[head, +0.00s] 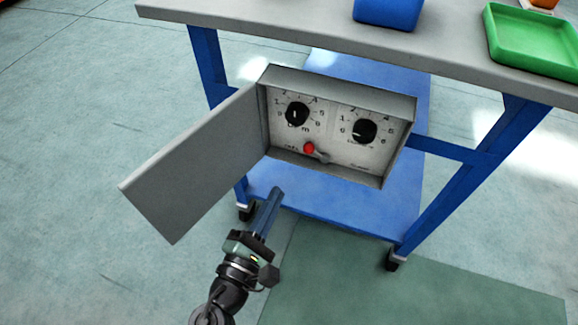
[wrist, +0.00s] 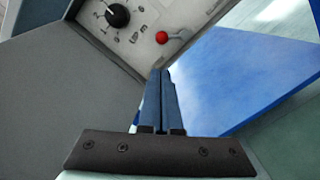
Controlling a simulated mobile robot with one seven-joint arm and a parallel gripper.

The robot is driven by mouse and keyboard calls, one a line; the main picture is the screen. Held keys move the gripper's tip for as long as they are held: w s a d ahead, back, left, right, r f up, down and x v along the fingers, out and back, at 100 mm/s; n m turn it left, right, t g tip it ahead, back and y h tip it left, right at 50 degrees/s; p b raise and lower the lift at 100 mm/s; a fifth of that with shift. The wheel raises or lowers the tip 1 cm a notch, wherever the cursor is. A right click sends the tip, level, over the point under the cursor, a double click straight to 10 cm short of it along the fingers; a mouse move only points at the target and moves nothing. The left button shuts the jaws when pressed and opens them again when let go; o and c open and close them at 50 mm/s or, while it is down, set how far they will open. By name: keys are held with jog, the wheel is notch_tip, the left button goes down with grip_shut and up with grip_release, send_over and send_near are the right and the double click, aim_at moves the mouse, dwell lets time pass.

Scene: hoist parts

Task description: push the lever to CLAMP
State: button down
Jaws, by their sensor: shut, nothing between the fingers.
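The lever has a red knob (head: 309,148) and a short grey arm, low on the panel of an open grey control box (head: 340,82) under the table. The knob also shows in the wrist view (wrist: 162,37), with its arm running to the right. The label lettering beside the lever is too small to read. My gripper (head: 277,192) is shut and empty, below and in front of the box. In the wrist view its shut fingers (wrist: 161,76) point up toward the panel, apart from the knob.
The box door (head: 190,165) stands open to the left, beside my gripper. Two black dials (head: 297,114) and (head: 365,130) sit above the lever. The grey tabletop (head: 300,30) overhangs, with a blue bin (head: 388,12) and a green tray (head: 530,40). Blue legs (head: 470,175) stand at the sides.

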aim_at(304, 147)
jog(key=b+x, duration=0.2)
jog(key=x, duration=0.7)
jog(key=shift+w+d+r, duration=0.1)
jog(key=shift+w+d, duration=0.1)
jog(key=shift+w, duration=0.15)
